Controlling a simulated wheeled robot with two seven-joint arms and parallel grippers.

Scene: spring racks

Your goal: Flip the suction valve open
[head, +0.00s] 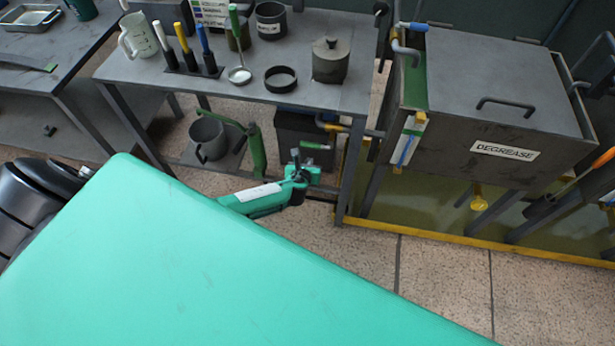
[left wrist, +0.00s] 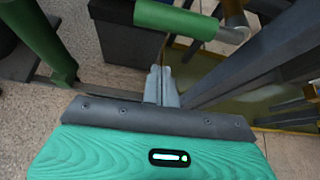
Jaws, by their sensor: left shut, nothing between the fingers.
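A lever with a green grip (head: 314,146), which looks like the suction valve's handle, lies roughly level under the bench, beside a dark box. In the left wrist view the green grip (left wrist: 178,18) crosses the top, with a pale grey end piece at its right. My left gripper (head: 296,157) is just beside the grip in the head view. In the left wrist view its fingers (left wrist: 161,74) are shut together and empty, pointing toward the grip with a small gap in the picture. Whether they touch it I cannot tell. My right gripper is not in view.
The dark box (left wrist: 125,42) stands behind the grip. A green post (head: 257,150) and a grey bucket (head: 208,138) stand left of it under the bench (head: 225,88). A bench leg is close on the right. The DEGREASE tank (head: 500,95) stands further right.

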